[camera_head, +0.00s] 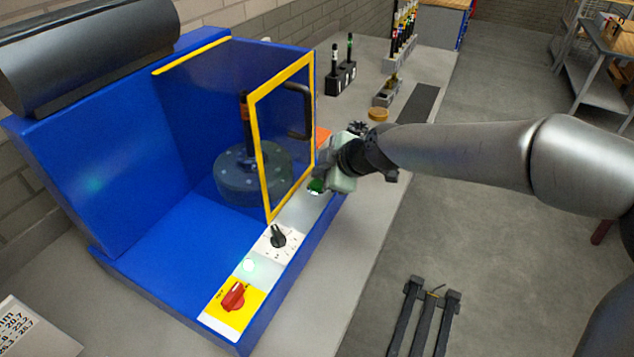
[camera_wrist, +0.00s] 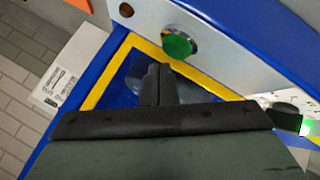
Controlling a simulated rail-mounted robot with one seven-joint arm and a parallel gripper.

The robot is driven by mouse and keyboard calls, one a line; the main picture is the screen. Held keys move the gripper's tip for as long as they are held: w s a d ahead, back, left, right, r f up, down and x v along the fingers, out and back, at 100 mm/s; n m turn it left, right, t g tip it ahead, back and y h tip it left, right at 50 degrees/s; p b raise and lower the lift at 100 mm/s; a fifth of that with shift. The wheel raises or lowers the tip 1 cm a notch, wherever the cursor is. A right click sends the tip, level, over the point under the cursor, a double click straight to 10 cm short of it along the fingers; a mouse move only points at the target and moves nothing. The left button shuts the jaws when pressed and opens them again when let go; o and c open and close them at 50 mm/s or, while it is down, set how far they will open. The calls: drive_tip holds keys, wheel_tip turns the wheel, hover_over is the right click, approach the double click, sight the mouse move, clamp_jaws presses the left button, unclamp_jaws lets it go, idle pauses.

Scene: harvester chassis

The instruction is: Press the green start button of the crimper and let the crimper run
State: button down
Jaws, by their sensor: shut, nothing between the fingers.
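The crimper (camera_head: 130,170) is a blue machine with a yellow-framed clear door (camera_head: 262,150) and a black handle. I cannot tell if the door is fully shut. Inside, a dark round crimping head (camera_head: 235,178) holds an upright dark piece with an orange band. The green start button (camera_wrist: 177,45) is on the light front panel; in the head view it shows partly (camera_head: 315,187) below my gripper. My gripper (camera_wrist: 160,70) is shut and empty, its fingertips just short of the button in the wrist view. I cannot tell whether they touch it.
Along the panel are a black rotary knob (camera_head: 278,237), a lit greenish-white lamp (camera_head: 249,265) and a red switch (camera_head: 233,297) on yellow. Black holders (camera_head: 341,80) with upright tools stand on the bench behind.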

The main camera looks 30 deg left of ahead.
drive_tip(key=shift+f, duration=0.15)
drive_tip(key=shift+f+b, duration=0.3)
drive_tip(key=shift+b, duration=0.3)
drive_tip(key=shift+f+b, duration=0.5)
idle(0.4)
drive_tip(key=shift+r, duration=0.1)
drive_tip(key=shift+r+p, duration=0.4)
drive_tip(key=shift+r, duration=0.4)
drive_tip(key=shift+r+p, duration=1.4)
drive_tip(key=shift+r, duration=1.15)
